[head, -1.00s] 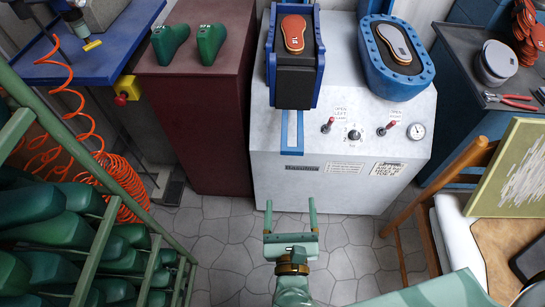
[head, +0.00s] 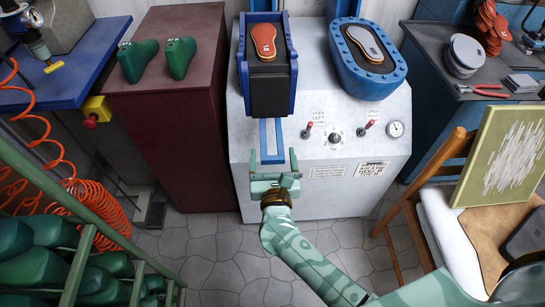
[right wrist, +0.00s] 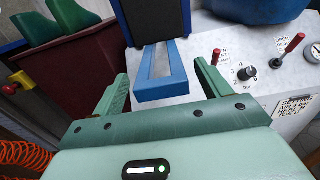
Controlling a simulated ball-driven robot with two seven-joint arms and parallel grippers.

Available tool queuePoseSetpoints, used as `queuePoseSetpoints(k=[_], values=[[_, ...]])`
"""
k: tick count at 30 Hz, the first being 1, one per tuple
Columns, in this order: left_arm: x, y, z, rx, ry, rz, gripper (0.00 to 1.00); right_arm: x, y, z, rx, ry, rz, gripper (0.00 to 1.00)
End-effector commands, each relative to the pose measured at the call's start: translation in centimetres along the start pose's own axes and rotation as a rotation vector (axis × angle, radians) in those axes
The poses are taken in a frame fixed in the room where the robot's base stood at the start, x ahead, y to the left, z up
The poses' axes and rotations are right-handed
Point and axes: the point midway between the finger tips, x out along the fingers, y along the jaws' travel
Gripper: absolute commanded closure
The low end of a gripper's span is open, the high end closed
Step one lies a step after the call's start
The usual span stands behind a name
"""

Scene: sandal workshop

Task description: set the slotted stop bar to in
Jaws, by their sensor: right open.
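The slotted stop bar (head: 264,140) is a blue bar with a long slot, on the front of the white press below its left station. In the right wrist view, the bar (right wrist: 160,92) sticks out toward me, with its blunt end between my fingers. My right gripper (head: 271,160) is open, its fingers either side of the bar's front end. In the right wrist view, gaps show between the bar and both fingers of the gripper (right wrist: 161,76). My left gripper is not in view.
Two red-handled levers (head: 307,130) (head: 366,127), a knob (head: 335,135) and a gauge (head: 396,129) sit on the press right of the bar. A maroon cabinet (head: 175,130) stands left. A wooden chair (head: 430,185) is at right. A green rack (head: 90,215) is lower left.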

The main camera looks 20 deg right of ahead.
Motion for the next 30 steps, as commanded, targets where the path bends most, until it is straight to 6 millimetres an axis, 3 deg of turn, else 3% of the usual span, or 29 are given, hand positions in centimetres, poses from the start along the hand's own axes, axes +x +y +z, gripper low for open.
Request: queuePoseSetpoints(k=[8,15,20,30], values=[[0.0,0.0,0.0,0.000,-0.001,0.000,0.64,0.2,0.0,0.0,0.000,0.000,0.000,0.24],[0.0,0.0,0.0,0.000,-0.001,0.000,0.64,0.2,0.0,0.0,-0.001,0.000,0.000,0.87],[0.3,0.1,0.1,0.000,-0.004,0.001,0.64,1.2,0.0,-0.1,-0.002,-0.001,-0.001,0.86],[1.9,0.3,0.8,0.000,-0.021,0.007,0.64,8.6,0.0,-0.3,-0.003,0.000,0.000,0.86]])
